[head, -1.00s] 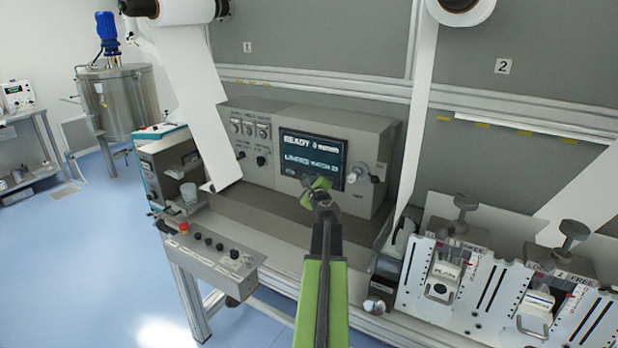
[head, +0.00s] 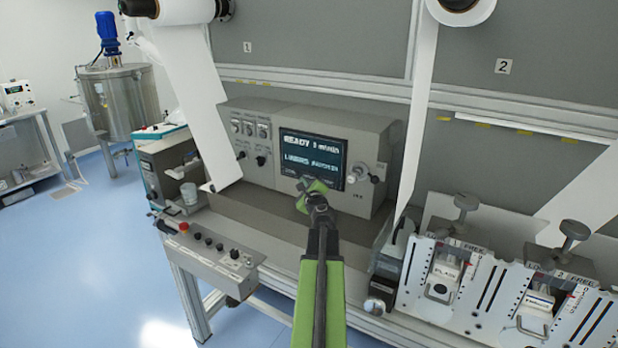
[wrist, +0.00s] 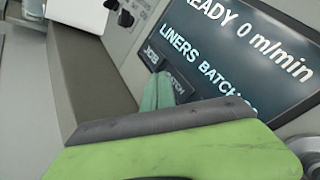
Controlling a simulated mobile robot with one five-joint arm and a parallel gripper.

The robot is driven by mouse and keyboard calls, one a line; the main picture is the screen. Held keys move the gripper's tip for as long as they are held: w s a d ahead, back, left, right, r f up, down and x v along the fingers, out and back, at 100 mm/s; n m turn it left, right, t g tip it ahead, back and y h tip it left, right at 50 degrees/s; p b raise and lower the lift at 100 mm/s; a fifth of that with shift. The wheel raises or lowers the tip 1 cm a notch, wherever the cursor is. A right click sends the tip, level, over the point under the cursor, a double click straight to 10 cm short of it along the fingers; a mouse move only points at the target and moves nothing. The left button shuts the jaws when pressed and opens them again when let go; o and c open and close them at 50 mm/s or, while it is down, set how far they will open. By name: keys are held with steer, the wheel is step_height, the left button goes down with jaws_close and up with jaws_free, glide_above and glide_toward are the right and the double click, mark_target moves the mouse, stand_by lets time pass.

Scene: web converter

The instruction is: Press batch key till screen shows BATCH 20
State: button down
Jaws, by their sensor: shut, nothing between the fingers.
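The screen (head: 312,158) is dark with pale text on the grey control panel. In the wrist view the screen (wrist: 235,60) reads READY 0 m/min, with LINERS BATCH below; the digits after BATCH are partly hidden by my gripper and I cannot read them surely. Under the screen is a JOB key (wrist: 151,56), and beside it a dark key (wrist: 177,80) whose visible letters end in TCH, partly covered by my gripper. My gripper (wrist: 157,93) is shut and empty, its tips at this key; whether they touch it I cannot tell. The gripper (head: 308,188) also shows in the head view, below the screen.
Knobs (head: 261,160) sit left of the screen, and another knob (head: 361,171) is at its right. A white web (head: 196,110) hangs at the left. A button box (head: 218,252) is at the front left. Clamped stations (head: 440,285) stand at the right.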

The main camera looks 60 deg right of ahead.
steer(key=a, duration=0.4)
steer(key=shift+a, duration=0.15)
stand_by(0.6)
